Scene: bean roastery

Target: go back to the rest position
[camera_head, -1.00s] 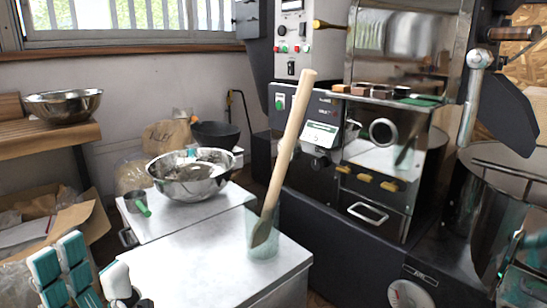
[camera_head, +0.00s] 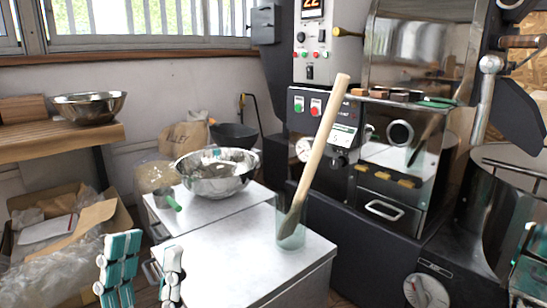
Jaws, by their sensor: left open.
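My left gripper (camera_head: 142,268) shows at the lower left, with teal-and-white fingers held upright and apart. It is open and nothing is seen between its fingers. It is in front of the white cabinet's left side, clear of the things on top. A teal-and-grey part at the lower right edge may be my right gripper, but it is cut off and its jaws cannot be made out. A glass beaker (camera_head: 290,232) stands on the white cabinet top (camera_head: 225,262) with a long wooden paddle (camera_head: 322,140) leaning in it.
A steel bowl (camera_head: 215,182) and a small scoop with a green handle (camera_head: 165,197) sit on the rear white surface. The dark roaster (camera_head: 385,225) stands at the right. An open cardboard box (camera_head: 85,225) is at the left, below a wooden shelf (camera_head: 50,146) with another bowl (camera_head: 90,112).

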